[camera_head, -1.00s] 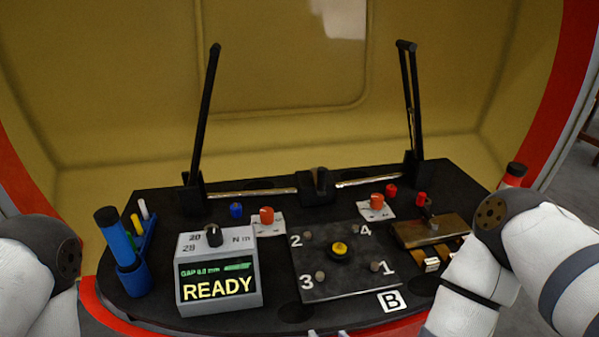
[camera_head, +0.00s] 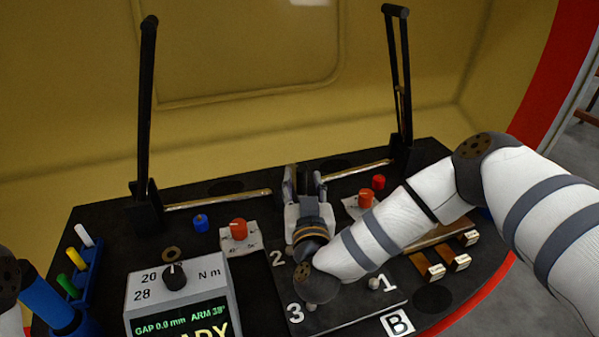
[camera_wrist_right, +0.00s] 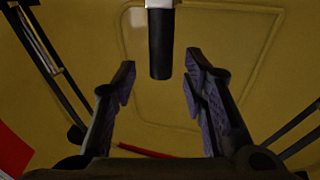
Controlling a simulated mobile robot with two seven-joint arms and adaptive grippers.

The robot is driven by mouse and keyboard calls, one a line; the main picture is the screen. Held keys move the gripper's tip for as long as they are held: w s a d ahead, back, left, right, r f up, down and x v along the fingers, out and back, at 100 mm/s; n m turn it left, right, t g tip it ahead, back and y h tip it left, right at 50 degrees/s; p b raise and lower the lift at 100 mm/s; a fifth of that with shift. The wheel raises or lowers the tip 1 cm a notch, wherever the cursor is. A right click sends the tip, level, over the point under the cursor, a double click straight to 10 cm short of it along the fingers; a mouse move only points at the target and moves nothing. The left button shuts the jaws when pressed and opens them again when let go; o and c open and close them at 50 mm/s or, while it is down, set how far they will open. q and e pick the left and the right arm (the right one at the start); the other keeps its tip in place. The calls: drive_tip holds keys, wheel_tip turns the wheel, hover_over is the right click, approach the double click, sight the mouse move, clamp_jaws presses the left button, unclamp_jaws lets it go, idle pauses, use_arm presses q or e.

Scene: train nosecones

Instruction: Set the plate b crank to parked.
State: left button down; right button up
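The dark plate (camera_head: 350,318) with the B label (camera_head: 397,324) lies at the front of the console, its middle hidden under my right arm. My right gripper (camera_head: 304,176) is at the central black block between the two metal rods, largely covering it. In the right wrist view, a black cylindrical handle (camera_wrist_right: 161,45) on a pale mount sits between the tips of the open right gripper (camera_wrist_right: 160,75), with gaps on both sides. I cannot tell for sure that this is the plate b crank. My left gripper is out of view.
Two tall black arms (camera_head: 146,110) (camera_head: 399,80) rise from the console back. A display box (camera_head: 180,295), orange knobs (camera_head: 239,229) (camera_head: 366,198), a blue knob (camera_head: 200,223), a red knob (camera_head: 379,182) and a blue marker rack (camera_head: 90,262) surround the reach area.

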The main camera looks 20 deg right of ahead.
sight(303, 177)
use_arm(q)
drive_tip(key=shift+s+f, duration=0.25)
drive_tip(key=shift+f, duration=0.05)
use_arm(e)
drive_tip(key=shift+x, duration=1.8)
drive_tip(key=shift+a, duration=0.1)
clamp_jaws()
use_arm(q)
drive_tip(key=shift+s, duration=0.1)
